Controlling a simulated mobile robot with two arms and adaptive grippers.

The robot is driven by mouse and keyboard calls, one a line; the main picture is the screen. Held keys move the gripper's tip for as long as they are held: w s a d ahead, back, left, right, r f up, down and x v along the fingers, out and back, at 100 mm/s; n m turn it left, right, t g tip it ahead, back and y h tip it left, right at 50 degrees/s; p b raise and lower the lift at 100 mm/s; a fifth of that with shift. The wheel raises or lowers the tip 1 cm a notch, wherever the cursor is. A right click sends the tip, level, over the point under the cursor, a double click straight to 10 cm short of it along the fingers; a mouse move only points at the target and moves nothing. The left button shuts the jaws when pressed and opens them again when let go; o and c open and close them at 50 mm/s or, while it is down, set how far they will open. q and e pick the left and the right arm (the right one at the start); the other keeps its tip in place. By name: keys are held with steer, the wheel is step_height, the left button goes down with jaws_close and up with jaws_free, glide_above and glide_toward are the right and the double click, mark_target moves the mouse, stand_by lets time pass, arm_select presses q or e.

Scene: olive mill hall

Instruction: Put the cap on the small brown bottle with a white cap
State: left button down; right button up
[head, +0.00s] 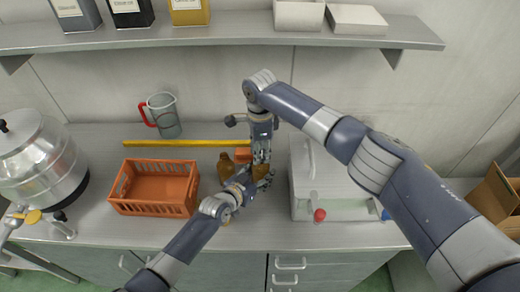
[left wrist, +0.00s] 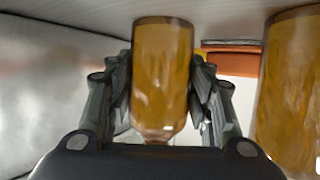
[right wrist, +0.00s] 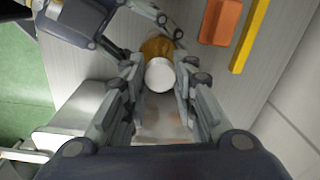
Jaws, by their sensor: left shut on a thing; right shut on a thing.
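The small brown bottle (head: 258,174) stands on the bench, partly hidden by my grippers. My left gripper (left wrist: 162,85) is shut around this bottle (left wrist: 163,70) in the left wrist view. My right gripper (head: 262,164) comes down from above and is shut on the white cap (right wrist: 159,75). In the right wrist view the cap lies over the top of the brown bottle (right wrist: 157,47). I cannot tell whether the cap touches the neck. A second brown bottle (head: 226,166) stands to the left, and shows large in the left wrist view (left wrist: 290,90).
An orange block (head: 243,154) and a yellow bar (head: 180,143) lie behind the bottles. An orange crate (head: 153,208) and a measuring jug (head: 165,115) are to the left. A pale box (head: 302,210) stands close on the right. A shelf (head: 230,38) hangs above.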

steer(key=m, duration=0.6)
steer(key=shift+a, duration=0.1)
steer(key=m, duration=0.4)
steer(key=shift+w, duration=0.15)
steer(key=o, duration=0.7)
steer(key=shift+r, duration=2.25)
steer(key=shift+c, duration=0.3)
